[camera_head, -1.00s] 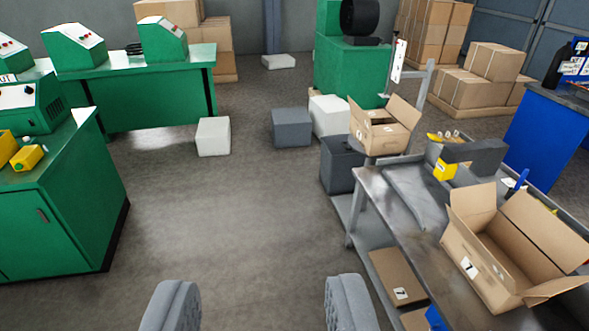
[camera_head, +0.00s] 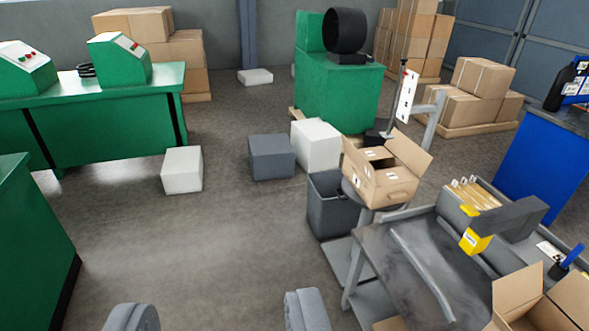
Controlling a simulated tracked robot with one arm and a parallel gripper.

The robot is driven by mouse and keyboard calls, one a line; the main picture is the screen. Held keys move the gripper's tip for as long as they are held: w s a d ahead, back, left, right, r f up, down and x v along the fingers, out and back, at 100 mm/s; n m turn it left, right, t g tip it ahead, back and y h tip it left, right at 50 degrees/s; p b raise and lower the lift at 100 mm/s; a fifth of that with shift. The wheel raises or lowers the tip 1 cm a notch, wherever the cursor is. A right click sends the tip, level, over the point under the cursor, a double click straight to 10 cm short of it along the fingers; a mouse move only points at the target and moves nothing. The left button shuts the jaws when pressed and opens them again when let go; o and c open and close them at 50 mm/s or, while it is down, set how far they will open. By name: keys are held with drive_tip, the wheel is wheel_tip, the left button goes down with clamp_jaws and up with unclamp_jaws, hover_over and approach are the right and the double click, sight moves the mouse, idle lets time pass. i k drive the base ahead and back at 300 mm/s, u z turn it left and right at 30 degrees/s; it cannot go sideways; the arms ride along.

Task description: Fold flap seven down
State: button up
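An open cardboard box (camera_head: 530,305) stands on the grey metal bench at the lower right, cut off by the picture edge. Its flaps stand up, and no number shows on it now. A smaller open cardboard box (camera_head: 386,186) sits on a round stand at the bench's far end, flaps raised, with small white labels too small to read. My gripper (camera_head: 218,314) is at the bottom edge, its two grey padded fingers wide apart with only floor between them. It is well left of both boxes and touches neither.
The grey bench (camera_head: 390,280) fills the lower right, with a dark arm-like tool (camera_head: 505,222) and yellow block (camera_head: 475,240) on it. A dark bin (camera_head: 332,205), grey cube (camera_head: 272,157) and white cubes (camera_head: 182,170) stand on the floor.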

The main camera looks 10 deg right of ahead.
sight(367, 168)
drive_tip(key=i, duration=0.95)
drive_tip(key=z, duration=0.8)
drive_tip(key=k, duration=0.55)
drive_tip(key=u, duration=0.6)
drive_tip(key=i, duration=1.55)
drive_tip(key=z, duration=0.15)
